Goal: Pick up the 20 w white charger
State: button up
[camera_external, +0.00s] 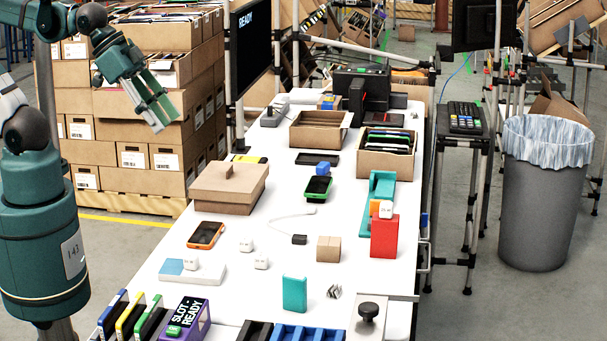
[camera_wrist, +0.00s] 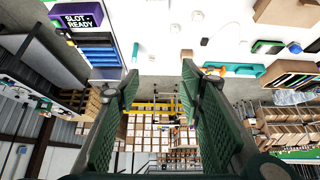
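Several small white charger blocks are on the white table in the external view. One charger (camera_external: 246,245) and another charger (camera_external: 261,262) stand near each other. A third charger (camera_external: 191,264) sits on a white and blue box, and a fourth charger (camera_external: 386,209) sits on top of a red box. Wattage markings are too small to read, so I cannot tell which is 20 W. My gripper (camera_external: 165,120) is high at the left, beside the table and well away from the chargers. In the wrist view my gripper (camera_wrist: 159,75) has its green fingers wide apart with nothing between them.
Stacked cartons (camera_external: 150,175) stand behind my gripper. A monitor (camera_external: 255,55) rises at the table's left edge.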

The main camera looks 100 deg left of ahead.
jog(key=shift+w+f, duration=0.1)
jog(key=shift+w, duration=0.05)
jog(key=n+g+b, duration=0.7)
jog(key=n, duration=1)
send_over(246, 238)
notch_tip(246, 238, down, 28)
jog(key=shift+d+f, duration=0.15)
jog(key=shift+f, duration=0.4)
jog(key=shift+f, duration=1.3)
jog(key=shift+f, duration=0.15)
